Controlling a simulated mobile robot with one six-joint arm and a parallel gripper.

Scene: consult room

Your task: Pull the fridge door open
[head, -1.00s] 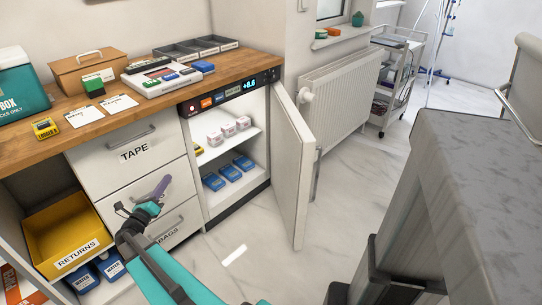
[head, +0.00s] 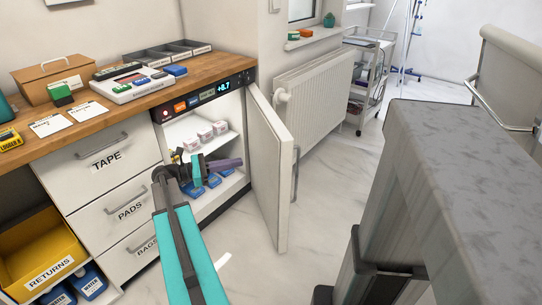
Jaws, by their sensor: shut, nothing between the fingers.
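The fridge door (head: 271,180) is a white panel standing wide open, hinged at the right side of the fridge under the counter. Its grey bar handle (head: 295,174) is on the outer face, toward the radiator. The lit fridge interior (head: 182,131) shows white boxes (head: 212,131) on the upper shelf and blue packs (head: 225,167) below.
Drawers (head: 110,170) and a yellow returns bin (head: 40,250) are at left. The wooden counter (head: 130,112) holds trays and boxes. A radiator (head: 318,95) stands behind the door. A large grey padded piece of furniture (head: 480,150) fills the right. Floor by the door is clear.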

